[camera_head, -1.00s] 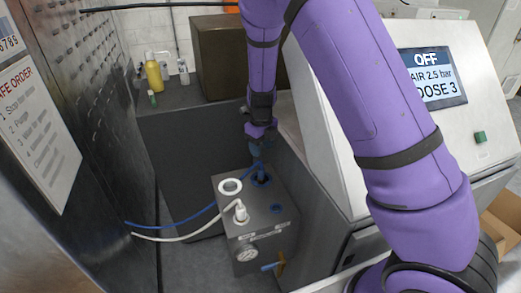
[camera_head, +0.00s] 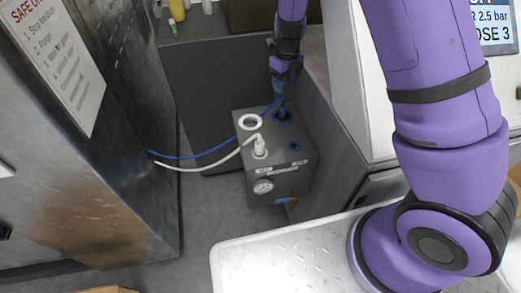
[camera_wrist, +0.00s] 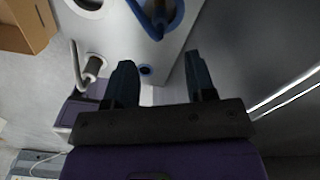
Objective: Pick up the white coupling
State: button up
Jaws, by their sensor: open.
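The white coupling (camera_head: 260,148) stands upright on top of a grey box (camera_head: 302,150), with a white hose running left from it. It also shows in the wrist view (camera_wrist: 92,68), left of my fingers. My gripper (camera_head: 279,88) is above the far right part of the box top, near the blue ring (camera_head: 283,116), behind and to the right of the white coupling. In the wrist view my gripper (camera_wrist: 163,80) has its two dark fingers apart, with no object seen held between them. The fingertips are partly unclear in the head view.
A white ring (camera_head: 249,122) and a small blue port (camera_head: 295,146) are on the box top. A blue hose (camera_head: 205,155) and the white hose (camera_head: 195,168) run to a metal cabinet (camera_head: 120,120) at left. A gauge (camera_head: 263,187) and blue-handled valve (camera_head: 287,200) are on the front.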

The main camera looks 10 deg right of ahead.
jog(key=shift+o, duration=0.8)
jog(key=shift+s+a, duration=0.3)
jog(key=shift+a, duration=0.1)
jog(key=s+a+f, duration=0.1)
jog(key=s+a, duration=0.6)
send_over(260, 142)
jog(key=shift+w+f+m, duration=0.3)
jog(key=shift+f, duration=0.05)
jog(key=shift+s+f, duration=0.35)
jog(key=shift+f, duration=5.05)
jog(key=c, duration=1.1)
